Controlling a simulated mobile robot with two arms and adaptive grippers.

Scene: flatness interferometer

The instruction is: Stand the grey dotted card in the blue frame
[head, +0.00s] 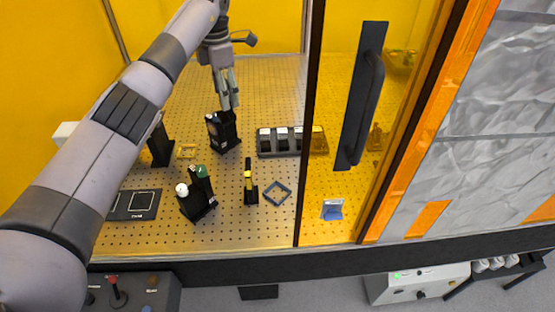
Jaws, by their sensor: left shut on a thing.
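My left gripper (230,104) reaches down from the top over the perforated plate. The blue frame (268,198) is a low, square outline lying to the right and nearer the front. Its inside looks empty. My right gripper is not in view.
The amber door (342,130) with a black handle is at right.

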